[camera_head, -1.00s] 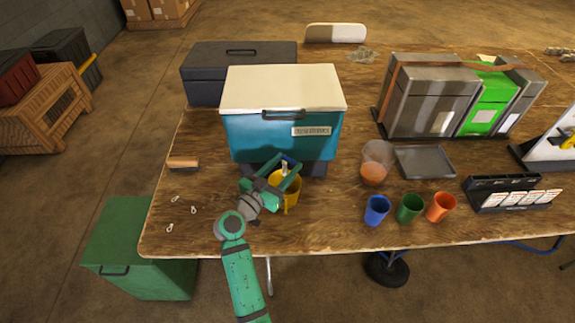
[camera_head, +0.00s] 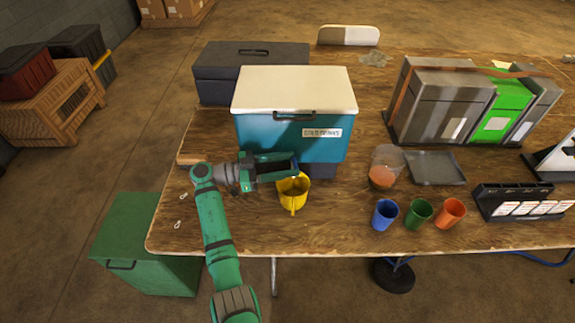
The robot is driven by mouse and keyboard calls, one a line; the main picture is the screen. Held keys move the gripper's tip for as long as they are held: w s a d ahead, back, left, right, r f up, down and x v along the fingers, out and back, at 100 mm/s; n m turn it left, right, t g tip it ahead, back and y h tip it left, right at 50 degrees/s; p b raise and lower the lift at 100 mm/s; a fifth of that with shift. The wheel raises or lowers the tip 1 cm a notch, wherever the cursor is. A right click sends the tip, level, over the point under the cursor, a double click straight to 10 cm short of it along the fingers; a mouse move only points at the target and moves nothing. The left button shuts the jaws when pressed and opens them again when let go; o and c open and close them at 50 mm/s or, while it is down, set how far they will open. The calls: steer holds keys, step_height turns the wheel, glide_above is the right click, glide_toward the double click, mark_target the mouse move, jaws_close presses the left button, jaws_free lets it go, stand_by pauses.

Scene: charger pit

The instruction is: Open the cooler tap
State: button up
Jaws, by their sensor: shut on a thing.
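The teal cooler (camera_head: 255,135) with a white lid stands on the wooden table, raised on a dark base. My gripper (camera_head: 291,164) is at the lower front of the cooler, reaching in from the left. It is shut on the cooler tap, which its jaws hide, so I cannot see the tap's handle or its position.
Blue (camera_head: 384,214), green (camera_head: 418,212) and orange (camera_head: 450,212) cups stand to the right. A clear container (camera_head: 386,168) with orange contents and a grey tray (camera_head: 436,168) are behind them. A brush (camera_head: 188,159) lies left, partly behind my arm. The table's front edge is close.

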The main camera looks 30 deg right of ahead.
steer(key=shift+f+g, duration=0.1)
steer(key=shift+g, duration=0.3)
steer(key=o, duration=1.1)
steer(key=shift+c, duration=0.2)
steer(key=v, duration=1)
steer(key=shift+w+a, duration=0.2)
steer(key=shift+a, duration=0.15)
